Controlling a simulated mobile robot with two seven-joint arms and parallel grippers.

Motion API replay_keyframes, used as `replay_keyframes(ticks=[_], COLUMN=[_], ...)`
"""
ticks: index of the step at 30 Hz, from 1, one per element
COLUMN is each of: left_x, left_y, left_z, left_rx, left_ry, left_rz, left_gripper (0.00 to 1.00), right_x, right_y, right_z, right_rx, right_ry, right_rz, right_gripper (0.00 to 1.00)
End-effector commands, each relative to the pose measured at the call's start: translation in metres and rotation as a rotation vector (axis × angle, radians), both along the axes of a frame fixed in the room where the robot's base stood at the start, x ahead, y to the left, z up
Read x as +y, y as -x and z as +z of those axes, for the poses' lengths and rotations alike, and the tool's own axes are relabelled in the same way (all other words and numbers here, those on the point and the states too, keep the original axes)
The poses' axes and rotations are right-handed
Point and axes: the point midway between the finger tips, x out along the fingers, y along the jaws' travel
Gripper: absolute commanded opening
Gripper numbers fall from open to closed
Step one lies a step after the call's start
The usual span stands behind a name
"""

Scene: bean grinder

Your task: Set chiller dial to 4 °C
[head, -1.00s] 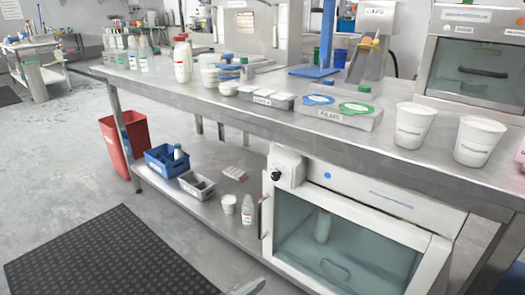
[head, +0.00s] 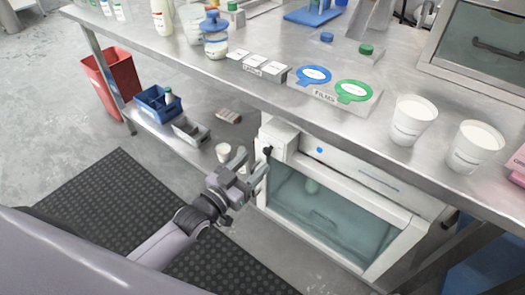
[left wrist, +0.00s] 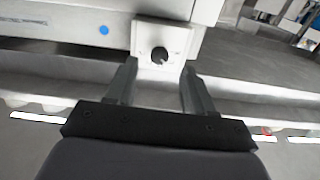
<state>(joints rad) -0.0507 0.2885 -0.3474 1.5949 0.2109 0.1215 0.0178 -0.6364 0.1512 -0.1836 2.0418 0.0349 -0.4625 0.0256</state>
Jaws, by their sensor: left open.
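The chiller (head: 383,204) is a white cabinet with a glass door under the bench. Its black round dial (head: 267,152) sits on a white box at the cabinet's upper left corner. In the left wrist view the dial (left wrist: 160,55) is ahead, between and beyond the fingertips, with a small light mark at its lower right. I cannot read any scale. My left gripper (head: 251,166) is open and empty in front of the dial, apart from it; its two fingers (left wrist: 160,75) show spread in the left wrist view. My right gripper is not in view.
The steel bench edge (head: 235,82) overhangs the chiller. White cups (head: 412,122) stand on the bench. A dark mat (head: 85,203) covers the floor.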

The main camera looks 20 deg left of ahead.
Motion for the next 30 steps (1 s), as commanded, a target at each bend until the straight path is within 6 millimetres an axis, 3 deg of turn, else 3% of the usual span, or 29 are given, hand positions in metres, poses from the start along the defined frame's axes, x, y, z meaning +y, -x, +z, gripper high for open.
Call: replay_keyframes(ticks=[9, 22, 23, 27, 30], left_x=[-0.014, -0.017, -0.017, -0.017, -0.017], left_y=[-0.037, -0.045, -0.045, -0.045, -0.045], left_z=[0.0, 0.0, 0.0, 0.0, 0.0], left_rx=[-0.002, 0.0, 0.0, 0.0, 0.0], left_ry=[0.001, 0.0, 0.0, 0.0, 0.0], left_rz=[0.0, -0.001, -0.001, -0.001, -0.001], left_gripper=[0.53, 0.53, 0.46, 0.0, 0.0], right_x=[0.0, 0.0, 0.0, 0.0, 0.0], right_y=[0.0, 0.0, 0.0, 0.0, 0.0], right_z=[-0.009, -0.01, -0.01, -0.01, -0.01], right_rx=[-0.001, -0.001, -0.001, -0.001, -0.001], right_ry=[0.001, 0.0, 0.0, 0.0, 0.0], right_rz=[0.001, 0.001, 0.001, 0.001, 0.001], right_gripper=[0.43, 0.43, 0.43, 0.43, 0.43])
